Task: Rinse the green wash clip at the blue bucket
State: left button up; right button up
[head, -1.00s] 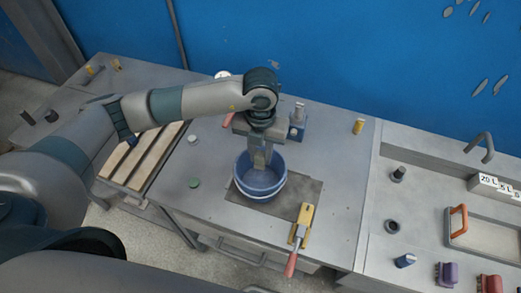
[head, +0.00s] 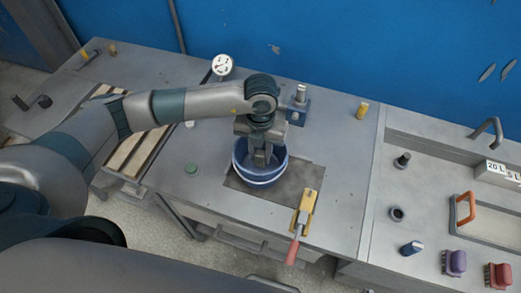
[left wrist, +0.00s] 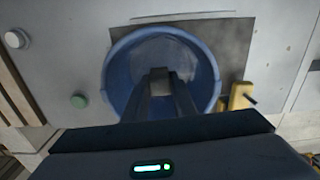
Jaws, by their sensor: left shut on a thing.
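The blue bucket (head: 241,172) stands on a dark mat on the workbench, and it also shows in the left wrist view (left wrist: 118,75). My left gripper (head: 262,160) points down into the bucket's mouth, with its fingertips inside the rim. In the left wrist view the gripper (left wrist: 158,82) is shut on a small greyish thing (left wrist: 159,73) between the fingertips. The fingers hide most of it, no green shows on it, and I cannot tell whether it is the wash clip. My right gripper is not in view.
A green disc (head: 191,168) lies left of the bucket. A yellow toggle clamp with a red handle (head: 293,250) is at the mat's right front. A gauge (head: 222,65) and a blue block with a metal post (head: 299,112) stand behind.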

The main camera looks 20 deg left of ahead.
aim_at(260, 153)
pick_arm(q)
jog(key=shift+f+b, duration=0.65)
jog(key=shift+f, duration=0.8)
dwell(1.7)
jog(key=shift+r+p, duration=3.25)
jog(key=shift+r, duration=2.7)
jog(key=shift+r+p, duration=0.45)
jog(key=shift+r, duration=0.85)
